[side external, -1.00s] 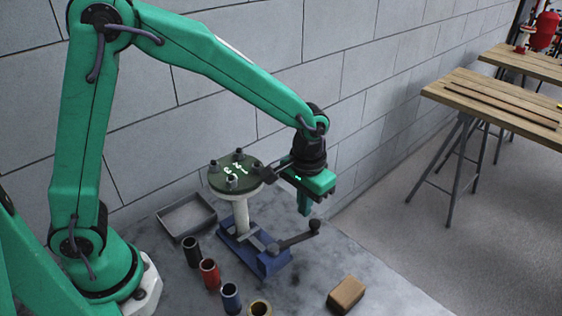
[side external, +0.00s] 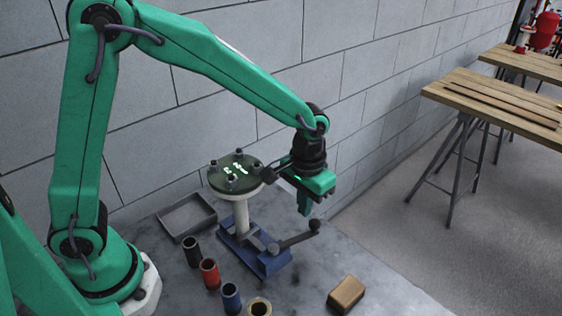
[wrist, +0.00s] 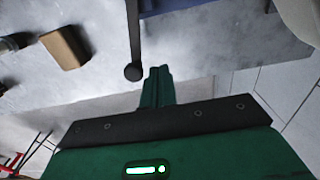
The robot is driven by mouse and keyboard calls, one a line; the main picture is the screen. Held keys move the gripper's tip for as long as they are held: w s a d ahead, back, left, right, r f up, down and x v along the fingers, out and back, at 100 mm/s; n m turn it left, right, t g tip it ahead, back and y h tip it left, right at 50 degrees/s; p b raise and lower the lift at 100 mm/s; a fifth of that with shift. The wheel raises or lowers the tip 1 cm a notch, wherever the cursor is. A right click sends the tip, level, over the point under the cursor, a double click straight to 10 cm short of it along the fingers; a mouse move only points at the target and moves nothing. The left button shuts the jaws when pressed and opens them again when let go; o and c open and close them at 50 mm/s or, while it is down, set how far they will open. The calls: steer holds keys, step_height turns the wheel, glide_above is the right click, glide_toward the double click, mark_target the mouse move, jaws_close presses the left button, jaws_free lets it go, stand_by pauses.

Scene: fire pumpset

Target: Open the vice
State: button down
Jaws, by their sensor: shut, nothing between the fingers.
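The blue vice (side external: 268,260) stands on the grey bench and grips a white stem (side external: 241,218) topped by a round dark green plate (side external: 235,172) with several bolts and glowing marks. The vice's dark handle (side external: 297,238) ends in a round knob at its upper right. My gripper (side external: 304,208) is shut and empty, pointing down above and a little left of the knob in the side view. In the wrist view, my gripper's closed fingers (wrist: 157,78) are close to the handle's knob (wrist: 133,72), with a small gap visible. I cannot tell their height difference.
A grey tray (side external: 187,216) lies behind the vice. A black cup (side external: 191,252), a red cup (side external: 210,273) and a blue cup (side external: 231,298) stand at its left front. A brown block (side external: 346,294) lies at the right; the wall runs behind.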

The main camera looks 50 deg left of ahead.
mark_target(318, 225)
steer(key=shift+f, duration=1.7)
stand_by(0.3)
steer(key=shift+d, duration=0.25)
stand_by(0.4)
steer(key=shift+d, duration=0.95)
steer(key=shift+s+d, duration=0.1)
steer(key=shift+d, duration=0.85)
steer(key=shift+s+d, duration=0.55)
steer(key=shift+d, duration=0.3)
steer(key=shift+s+d, duration=0.1)
stand_by(0.4)
